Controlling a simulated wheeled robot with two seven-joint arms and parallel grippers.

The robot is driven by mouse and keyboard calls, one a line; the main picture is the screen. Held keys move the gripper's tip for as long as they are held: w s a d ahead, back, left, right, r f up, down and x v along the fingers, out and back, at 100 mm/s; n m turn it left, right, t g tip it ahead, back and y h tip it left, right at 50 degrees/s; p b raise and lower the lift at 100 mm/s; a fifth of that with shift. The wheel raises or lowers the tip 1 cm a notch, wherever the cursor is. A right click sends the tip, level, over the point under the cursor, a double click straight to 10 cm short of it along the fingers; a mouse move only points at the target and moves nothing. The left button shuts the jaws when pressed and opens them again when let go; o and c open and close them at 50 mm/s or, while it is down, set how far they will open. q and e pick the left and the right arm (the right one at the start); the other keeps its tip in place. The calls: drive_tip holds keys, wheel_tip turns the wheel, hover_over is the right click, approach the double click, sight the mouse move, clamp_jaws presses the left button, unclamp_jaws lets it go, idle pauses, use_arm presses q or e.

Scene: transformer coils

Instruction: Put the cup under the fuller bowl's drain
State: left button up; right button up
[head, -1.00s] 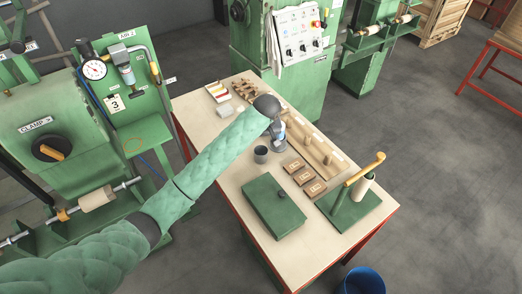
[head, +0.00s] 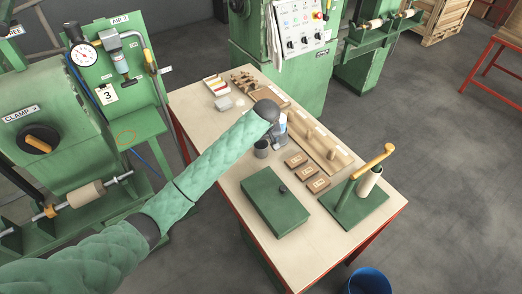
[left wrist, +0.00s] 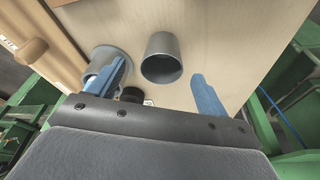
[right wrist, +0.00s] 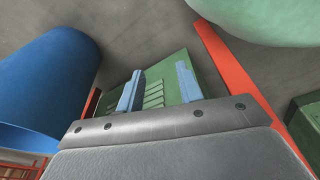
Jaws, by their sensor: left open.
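The grey cup (head: 261,149) stands on the table, just left of my left gripper. In the left wrist view the cup (left wrist: 162,57) shows ahead between the blue fingers, apart from both. My left gripper (left wrist: 160,73) is open and empty; in the head view my wrist hides most of it. An air unit with a small clear bowl (head: 121,65) hangs on the green panel marked AIR 2. Its fill level is too small to read, and no second bowl shows clearly. My right gripper (right wrist: 160,70) is open and empty, low beside the table.
A grey flanged piece (left wrist: 103,57) stands close by my left gripper's left finger. The table (head: 285,265) also holds a green box (head: 275,203), brown blocks (head: 307,173), a wooden rack (head: 325,150) and a green stand (head: 360,208). A blue bin (head: 367,282) stands in front.

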sight(261, 146)
use_arm(q)
drive_tip(key=shift+w+a+f, duration=0.1)
drive_tip(key=shift+w+f, duration=0.1)
drive_tip(key=shift+f, duration=0.3)
drive_tip(key=p+x, duration=0.1)
drive_tip(key=x, duration=0.1)
drive_tip(key=p+x, duration=0.2)
drive_tip(key=shift+w+a+r, duration=0.1)
drive_tip(key=shift+w+a, duration=0.1)
drive_tip(key=shift+w, duration=0.05)
drive_tip(key=shift+w+f, duration=0.1)
drive_tip(key=shift+f, duration=0.4)
drive_tip(key=c, duration=1.1)
use_arm(e)
drive_tip(key=s+d+f, duration=0.1)
drive_tip(key=s+f, duration=0.1)
drive_tip(key=s, duration=0.6)
drive_tip(key=shift+d, duration=0.35)
drive_tip(key=shift+g, duration=0.3)
